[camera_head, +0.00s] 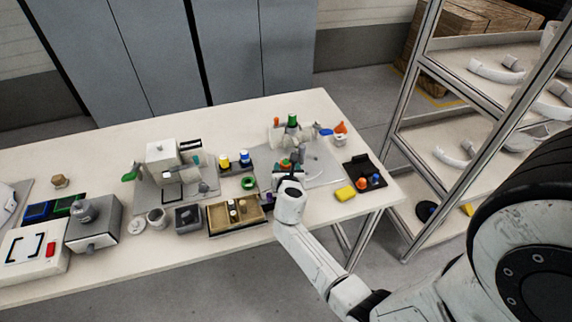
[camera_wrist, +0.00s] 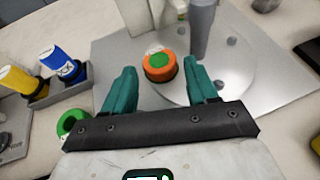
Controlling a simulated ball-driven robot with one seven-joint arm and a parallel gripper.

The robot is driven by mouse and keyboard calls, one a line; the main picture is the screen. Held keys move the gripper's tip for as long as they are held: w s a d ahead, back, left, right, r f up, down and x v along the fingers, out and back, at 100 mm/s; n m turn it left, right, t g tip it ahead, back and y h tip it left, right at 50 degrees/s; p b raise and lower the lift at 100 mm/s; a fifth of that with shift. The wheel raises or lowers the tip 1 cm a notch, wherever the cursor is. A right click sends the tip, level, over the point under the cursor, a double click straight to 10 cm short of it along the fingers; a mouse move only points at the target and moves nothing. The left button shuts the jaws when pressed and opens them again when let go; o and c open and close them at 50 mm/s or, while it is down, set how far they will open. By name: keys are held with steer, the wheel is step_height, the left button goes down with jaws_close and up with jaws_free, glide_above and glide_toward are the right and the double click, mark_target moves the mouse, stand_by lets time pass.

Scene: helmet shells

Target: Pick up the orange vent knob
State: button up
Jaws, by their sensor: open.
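An orange round knob (camera_wrist: 149,74) with a green centre sits on the light metal plate in the wrist view, ahead of my gripper. In the head view it shows small and partly hidden (camera_head: 284,163) behind my wrist. My gripper (camera_wrist: 160,80) is open, its two teal fingers pointing toward the knob, one to each side in the picture. Nothing is between the fingers. I cannot tell how far the fingertips are above the plate. Another orange knob (camera_head: 376,179) stands on a black tray at the right of the table.
A grey post (camera_wrist: 202,30) stands just behind and right of the knob. Blue (camera_wrist: 63,65) and yellow (camera_wrist: 20,80) bottles stand in a holder at left, near a green ring (camera_wrist: 72,123).

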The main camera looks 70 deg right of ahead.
mark_target(286, 165)
steer(key=x, duration=0.3)
steer(key=shift+w+d, duration=0.15)
steer(key=c, duration=0.8)
steer(key=shift+r, duration=0.1)
steer(key=shift+r, duration=0.6)
step_height(286, 165, up, 2)
steer(key=shift+r+p, duration=0.2)
steer(key=shift+p, duration=0.5)
steer(key=s+a+r+p, duration=0.1)
steer(key=s+a+r, duration=0.2)
steer(key=s, duration=0.3)
steer(key=s+a+r+p, duration=0.2)
steer(key=s+a+r, duration=0.1)
steer(key=s+r, duration=0.3)
steer(key=shift+s+a, duration=0.2)
steer(key=shift+a, duration=0.1)
